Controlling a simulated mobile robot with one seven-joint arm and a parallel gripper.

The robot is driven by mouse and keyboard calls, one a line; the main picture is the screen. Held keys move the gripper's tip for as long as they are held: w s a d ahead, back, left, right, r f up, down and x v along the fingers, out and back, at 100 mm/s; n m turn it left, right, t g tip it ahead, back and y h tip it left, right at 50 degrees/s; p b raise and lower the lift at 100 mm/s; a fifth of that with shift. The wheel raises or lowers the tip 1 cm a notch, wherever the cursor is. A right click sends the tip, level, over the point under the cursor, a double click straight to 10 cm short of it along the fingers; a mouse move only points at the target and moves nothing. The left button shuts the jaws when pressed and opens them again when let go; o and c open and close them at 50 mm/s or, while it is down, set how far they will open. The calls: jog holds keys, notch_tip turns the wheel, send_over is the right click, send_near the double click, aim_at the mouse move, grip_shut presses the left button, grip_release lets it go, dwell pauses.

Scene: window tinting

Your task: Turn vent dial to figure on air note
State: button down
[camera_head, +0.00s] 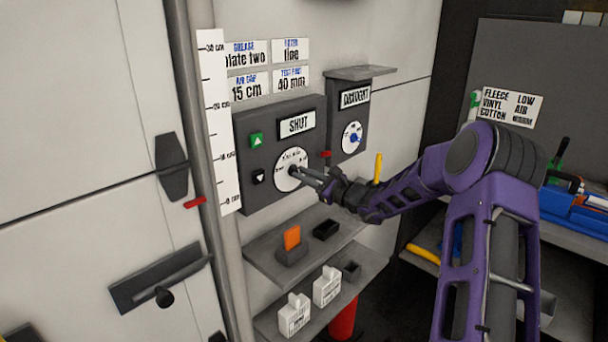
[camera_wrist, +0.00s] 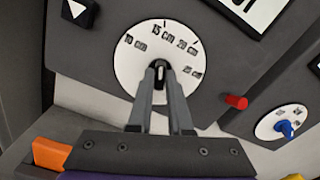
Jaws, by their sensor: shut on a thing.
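The white vent dial (camera_head: 291,169) sits on a dark grey wall box under a "SHUT" plate. In the wrist view the dial (camera_wrist: 158,55) shows figures 10 cm, 15 cm, 20 cm and 25 cm around its upper side. My gripper (camera_wrist: 160,82) is shut on the dark knob (camera_wrist: 158,70) at the dial's middle; it also shows in the head view (camera_head: 298,173). The knob has a pale mark; I cannot tell exactly which figure it points to. A note (camera_head: 246,87) above the box reads "AIR GAP 15 cm".
A second box (camera_head: 349,98) with a blue-knobbed dial (camera_head: 352,138) is at right. A red peg (camera_wrist: 236,102) sticks out beside my gripper. Shelves (camera_head: 262,262) below hold an orange block (camera_head: 292,237) and white containers (camera_head: 327,287). A ruler (camera_head: 217,130) stands at left.

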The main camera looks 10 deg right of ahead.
dwell(0.3)
jog(key=c, duration=0.8)
grip_release()
jog(key=shift+c, duration=0.2)
jog(key=v, duration=1.7)
jog(key=shift+s+b, duration=0.2)
jog(key=shift+b, duration=0.15)
jog(key=shift+d, duration=0.1)
